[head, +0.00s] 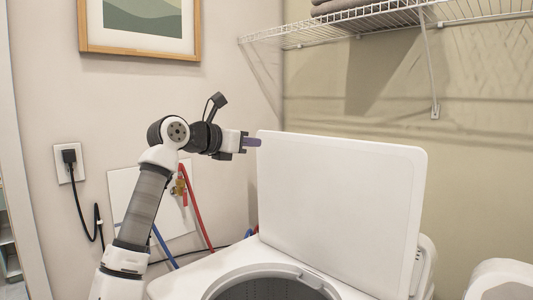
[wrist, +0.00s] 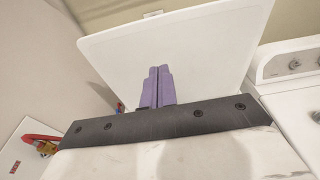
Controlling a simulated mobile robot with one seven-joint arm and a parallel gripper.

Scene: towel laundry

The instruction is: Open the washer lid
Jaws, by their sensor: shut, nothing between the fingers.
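The white washer lid (head: 340,205) stands raised, nearly upright, at the back of the washer (head: 185,284). The round tub opening (head: 272,288) shows uncovered in front of it. My gripper (head: 256,142) is at the lid's upper left edge in the head view, its purple fingers close together. In the wrist view my gripper (wrist: 158,72) shows its two purple fingers side by side with nothing between them, in front of the lid (wrist: 205,50). I cannot tell whether the fingertips touch the lid.
A wire shelf (head: 380,20) with folded towels (head: 338,7) hangs above the lid. Red and blue hoses (head: 196,205) run along the wall to the left. A second white appliance (head: 500,281) stands at the right. A framed picture (head: 140,22) hangs on the wall.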

